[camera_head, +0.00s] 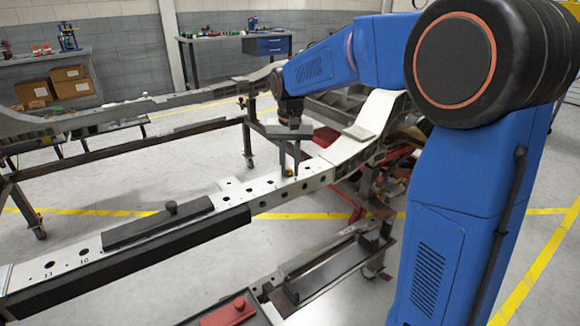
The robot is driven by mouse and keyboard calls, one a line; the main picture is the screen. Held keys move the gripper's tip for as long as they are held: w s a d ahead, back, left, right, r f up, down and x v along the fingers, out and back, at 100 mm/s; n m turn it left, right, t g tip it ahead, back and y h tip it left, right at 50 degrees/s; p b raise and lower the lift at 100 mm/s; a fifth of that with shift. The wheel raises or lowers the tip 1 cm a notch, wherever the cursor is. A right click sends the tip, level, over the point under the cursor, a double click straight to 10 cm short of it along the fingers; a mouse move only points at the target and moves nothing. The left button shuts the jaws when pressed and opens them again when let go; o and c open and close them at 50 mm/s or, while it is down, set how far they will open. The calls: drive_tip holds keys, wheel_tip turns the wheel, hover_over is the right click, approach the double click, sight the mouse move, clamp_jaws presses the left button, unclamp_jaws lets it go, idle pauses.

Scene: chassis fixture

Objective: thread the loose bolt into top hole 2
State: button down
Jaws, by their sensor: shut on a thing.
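My gripper (289,172) points down over the white top face of the near chassis rail (215,200), right of the picture's middle. Its two dark fingers are shut on a small bolt (289,171), of which only a little yellowish part shows between the fingertips. The bolt is at or just above the rail top; I cannot tell whether it touches. Several dark holes run along the rail top, some near the gripper. Number marks 11 and 10 (83,252) show beside holes at the left end. The mark of hole 2 is not readable, and the spot under the fingers is hidden.
A dark bar with a knob (160,223) lies on the rail left of the gripper. A red block (230,311) and a dark tray (325,275) are at the front. The rail's white curved part (370,120) rises behind right. Workbenches stand at the back.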

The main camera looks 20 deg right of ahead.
drive_tip(key=m, duration=0.3)
drive_tip(key=f+m, duration=0.1)
drive_tip(key=m, duration=0.3)
drive_tip(key=shift+s+a, duration=0.1)
drive_tip(key=m, duration=0.8)
drive_tip(key=shift+a, duration=0.1)
drive_tip(key=c, duration=1.5)
unclamp_jaws()
drive_tip(key=shift+f, duration=0.1)
drive_tip(key=shift+o, duration=0.2)
drive_tip(key=shift+a+r, duration=0.15)
drive_tip(key=shift+r, duration=1.15)
